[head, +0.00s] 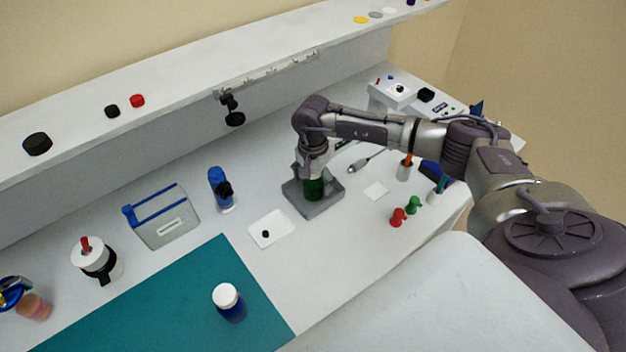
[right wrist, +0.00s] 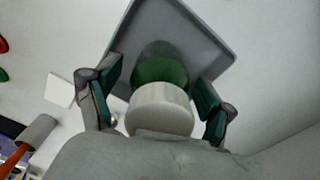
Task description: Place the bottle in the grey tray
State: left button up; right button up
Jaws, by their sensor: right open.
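A green bottle (head: 314,188) is at the grey tray (head: 325,208), in the middle of the head view, and appears to stand upright inside it. In the right wrist view the bottle's white cap (right wrist: 160,110) and green body show over the tray's floor (right wrist: 203,42). My right gripper (head: 314,167) points down over the tray. In the wrist view its open fingers (right wrist: 158,92) stand on either side of the bottle, with gaps visible. The bottle's top is hidden by the gripper in the head view. My left gripper is not in view.
A dark blue bottle with a white cap (head: 228,302) stands on the teal mat (head: 150,310). A white card (head: 271,228) and blue bottle (head: 220,190) are left of the tray. Red (head: 398,217) and green (head: 414,204) pieces are to its right. A shelf runs behind.

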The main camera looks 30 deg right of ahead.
jog(key=shift+r, duration=0.1)
jog(key=shift+r, duration=0.2)
notch_tip(320, 180, up, 11)
jog(key=b, duration=0.3)
jog(key=shift+f, duration=0.2)
jog(key=shift+r, duration=0.6)
